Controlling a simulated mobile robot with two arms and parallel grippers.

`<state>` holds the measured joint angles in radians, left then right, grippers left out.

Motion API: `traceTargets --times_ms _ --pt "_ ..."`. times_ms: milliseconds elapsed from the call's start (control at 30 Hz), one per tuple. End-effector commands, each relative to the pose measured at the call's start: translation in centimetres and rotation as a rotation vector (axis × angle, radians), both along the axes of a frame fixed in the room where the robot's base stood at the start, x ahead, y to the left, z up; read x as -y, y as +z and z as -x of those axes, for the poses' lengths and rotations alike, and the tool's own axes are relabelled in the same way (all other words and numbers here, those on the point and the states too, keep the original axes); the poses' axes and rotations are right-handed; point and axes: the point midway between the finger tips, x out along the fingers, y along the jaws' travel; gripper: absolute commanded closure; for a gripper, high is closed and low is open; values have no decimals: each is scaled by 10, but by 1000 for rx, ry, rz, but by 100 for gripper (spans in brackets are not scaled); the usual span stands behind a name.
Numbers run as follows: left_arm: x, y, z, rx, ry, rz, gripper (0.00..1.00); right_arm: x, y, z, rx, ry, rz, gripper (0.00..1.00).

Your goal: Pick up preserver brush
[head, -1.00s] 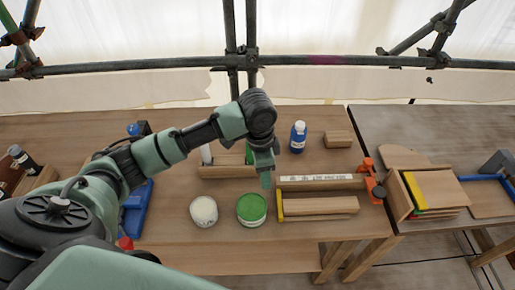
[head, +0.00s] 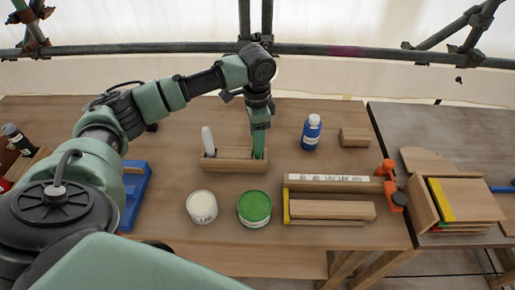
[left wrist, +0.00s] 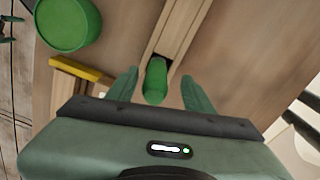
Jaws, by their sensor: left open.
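A wooden holder (head: 222,165) stands on the workbench, with a white upright handle in its left part and a green handle (head: 258,154) at its right end. The green handle appears to be the preserver brush; its lower part is hidden in the holder. My left gripper (head: 259,145) points down over the holder's right end and partly covers this handle. In the left wrist view the green handle's rounded end (left wrist: 155,80) lies between the two open fingers (left wrist: 157,90), with a gap on each side. My right gripper is not in view.
A white-topped can (head: 202,207) and a green-lidded can (head: 254,207) stand in front of the holder. A blue bottle (head: 311,132) and a wood block (head: 354,137) are behind right. Wooden pieces (head: 330,209) lie at right. Scaffold pipes cross behind.

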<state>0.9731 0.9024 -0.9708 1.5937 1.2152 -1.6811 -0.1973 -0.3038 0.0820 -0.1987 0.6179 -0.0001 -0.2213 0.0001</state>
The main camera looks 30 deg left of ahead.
Motion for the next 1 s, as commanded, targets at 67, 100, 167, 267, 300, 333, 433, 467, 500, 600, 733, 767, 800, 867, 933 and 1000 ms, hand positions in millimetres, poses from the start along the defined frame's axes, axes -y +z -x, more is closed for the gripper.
traceTargets --times_ms 67,100,167,267,300,333,433,467,500,600,733,767,800,867,933,1000 --pt "1 -11 1 -5 0 -1 48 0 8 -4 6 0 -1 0" --pt "2 -17 1 -4 0 -1 48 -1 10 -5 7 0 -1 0" --pt "2 -27 1 -4 0 -1 48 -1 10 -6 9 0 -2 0" --pt "2 -37 1 -2 1 -1 48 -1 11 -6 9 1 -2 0" --pt "2 -39 1 -1 1 -1 48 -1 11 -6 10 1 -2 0" --pt "2 -40 0 0 1 0 48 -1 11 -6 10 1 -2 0" --pt "2 -41 0 1 0 -1 48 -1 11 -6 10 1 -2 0" --pt "2 -41 0 1 0 -1 48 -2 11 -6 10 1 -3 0" --pt "2 -41 0 1 0 -1 48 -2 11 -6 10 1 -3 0" --pt "2 -41 0 1 0 -1 65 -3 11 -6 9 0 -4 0" --pt "2 -41 0 1 0 -1 100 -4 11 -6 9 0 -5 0" --pt "2 -41 0 1 0 -1 100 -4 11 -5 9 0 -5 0" --pt "2 -40 0 1 0 -1 100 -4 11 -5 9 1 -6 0" --pt "2 -40 0 1 0 -1 100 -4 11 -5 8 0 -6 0" --pt "2 -40 0 1 0 -1 100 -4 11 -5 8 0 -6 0" --pt "2 -40 0 1 0 -1 100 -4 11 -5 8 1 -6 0"
